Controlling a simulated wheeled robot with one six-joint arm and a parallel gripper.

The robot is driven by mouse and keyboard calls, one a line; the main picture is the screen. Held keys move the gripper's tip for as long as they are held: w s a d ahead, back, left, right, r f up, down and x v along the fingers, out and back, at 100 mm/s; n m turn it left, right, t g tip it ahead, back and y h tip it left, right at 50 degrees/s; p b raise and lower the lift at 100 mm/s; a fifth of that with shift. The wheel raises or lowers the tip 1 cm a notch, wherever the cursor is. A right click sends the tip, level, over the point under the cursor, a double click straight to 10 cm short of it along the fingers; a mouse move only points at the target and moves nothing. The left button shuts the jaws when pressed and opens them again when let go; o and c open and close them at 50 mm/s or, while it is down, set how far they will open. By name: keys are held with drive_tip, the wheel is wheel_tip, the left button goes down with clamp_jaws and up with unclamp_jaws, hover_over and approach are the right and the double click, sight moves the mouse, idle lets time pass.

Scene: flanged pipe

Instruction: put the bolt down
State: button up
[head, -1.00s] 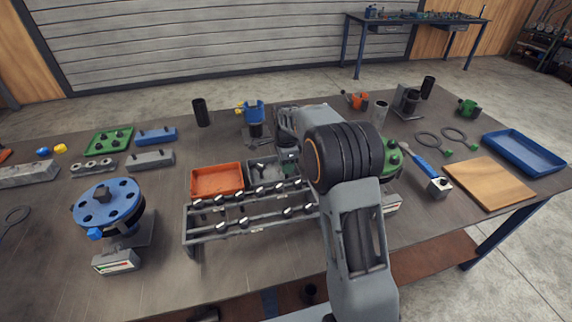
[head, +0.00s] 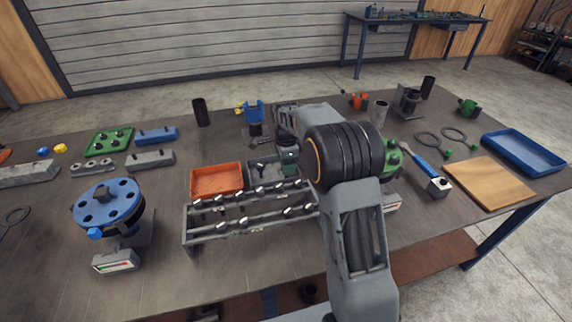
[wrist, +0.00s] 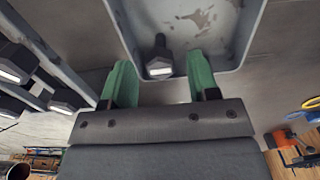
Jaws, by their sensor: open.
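A dark bolt (wrist: 159,58) with a pale-faced hexagonal head lies in a grey tray (wrist: 254,32) in the wrist view, close to the tray's near wall. My gripper (wrist: 163,82) is open, its green fingertips apart on either side of the bolt's head. A gap shows between the head and each finger. In the head view my gripper (head: 288,160) is over the right part of the grey tray (head: 252,186), and my arm hides part of that area.
A rack (head: 190,224) with several bolts stands in front of the trays. An orange tray (head: 216,180) adjoins the grey one on the left. A blue flanged piece (head: 108,202) stands farther left. A wooden board (head: 490,183) and blue tray (head: 525,152) lie at the right.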

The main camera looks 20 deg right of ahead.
wheel_tip(320, 180, up, 11)
drive_tip(key=s+r+n+t, duration=0.25)
drive_tip(key=s+n, duration=0.55)
drive_tip(key=s, duration=0.4)
drive_tip(key=s+f+n, duration=0.3)
drive_tip(key=s+n, duration=0.2)
drive_tip(key=s, duration=0.2)
drive_tip(key=s+f+n, duration=0.3)
drive_tip(key=s+n, duration=0.2)
drive_tip(key=s, duration=0.2)
drive_tip(key=shift+s+a+t+p, duration=0.35)
drive_tip(key=shift+s+a+t, duration=0.05)
drive_tip(key=shift+t, duration=0.05)
drive_tip(key=shift+r, duration=0.1)
